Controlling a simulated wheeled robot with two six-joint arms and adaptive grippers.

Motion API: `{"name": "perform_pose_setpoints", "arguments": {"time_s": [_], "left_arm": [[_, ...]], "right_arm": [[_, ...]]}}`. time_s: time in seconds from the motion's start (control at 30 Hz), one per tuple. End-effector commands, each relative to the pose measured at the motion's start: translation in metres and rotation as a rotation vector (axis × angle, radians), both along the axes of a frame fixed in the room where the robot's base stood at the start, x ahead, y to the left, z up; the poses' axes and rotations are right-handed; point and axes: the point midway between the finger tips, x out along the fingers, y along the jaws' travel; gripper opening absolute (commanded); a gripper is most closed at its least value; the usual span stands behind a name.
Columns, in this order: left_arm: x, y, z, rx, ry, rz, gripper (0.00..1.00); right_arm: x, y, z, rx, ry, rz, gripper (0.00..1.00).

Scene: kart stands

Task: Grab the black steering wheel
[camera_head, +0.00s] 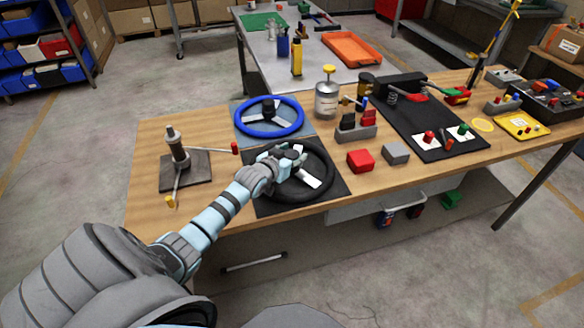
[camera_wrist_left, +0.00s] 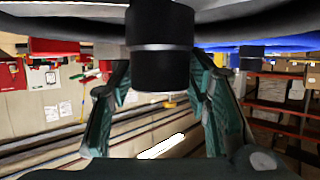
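The black steering wheel (camera_head: 326,187), with pale spokes, lies flat on a dark mat (camera_head: 262,206) near the table's front edge. My left gripper (camera_head: 292,156) is over its hub in the head view and hides part of the hub and rim. In the left wrist view, which seems upside down, the wheel's black hub (camera_wrist_left: 160,50) projects between the green fingers of the left gripper (camera_wrist_left: 160,82). The fingers look spread, one on each side of the hub; contact is not clear. My right gripper is not in view.
A blue steering wheel (camera_head: 270,130) lies just behind. A post on a grey plate (camera_head: 185,180) stands at left. A red block (camera_head: 360,161), a grey block (camera_head: 396,153) and a metal can (camera_head: 326,100) are to the right. Bare wood (camera_head: 145,205) shows at front left.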

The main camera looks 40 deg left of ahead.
Motion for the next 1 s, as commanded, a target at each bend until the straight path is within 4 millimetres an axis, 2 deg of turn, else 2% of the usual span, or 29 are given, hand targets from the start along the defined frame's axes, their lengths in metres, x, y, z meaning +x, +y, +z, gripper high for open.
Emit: {"name": "perform_pose_setpoints", "arguments": {"time_s": [0.03,0.23,0.67,0.77,0.87,1.0], "left_arm": [[0.0,0.0,0.0,0.0,0.0,0.0,0.31],[0.0,0.0,0.0,0.0,0.0,0.0,0.0],[0.001,0.0,0.005,0.001,-0.005,-0.001,0.0],[0.001,0.0,0.014,0.003,-0.006,-0.002,0.0],[0.001,0.0,0.033,0.003,-0.007,-0.003,0.0],[0.001,0.0,0.08,0.005,-0.01,-0.003,0.0]], "right_arm": [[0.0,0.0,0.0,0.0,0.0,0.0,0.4],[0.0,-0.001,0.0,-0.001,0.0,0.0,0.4],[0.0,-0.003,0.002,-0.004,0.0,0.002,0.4],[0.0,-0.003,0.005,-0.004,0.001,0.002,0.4],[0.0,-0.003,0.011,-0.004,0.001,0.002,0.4],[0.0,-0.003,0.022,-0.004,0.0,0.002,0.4]]}}
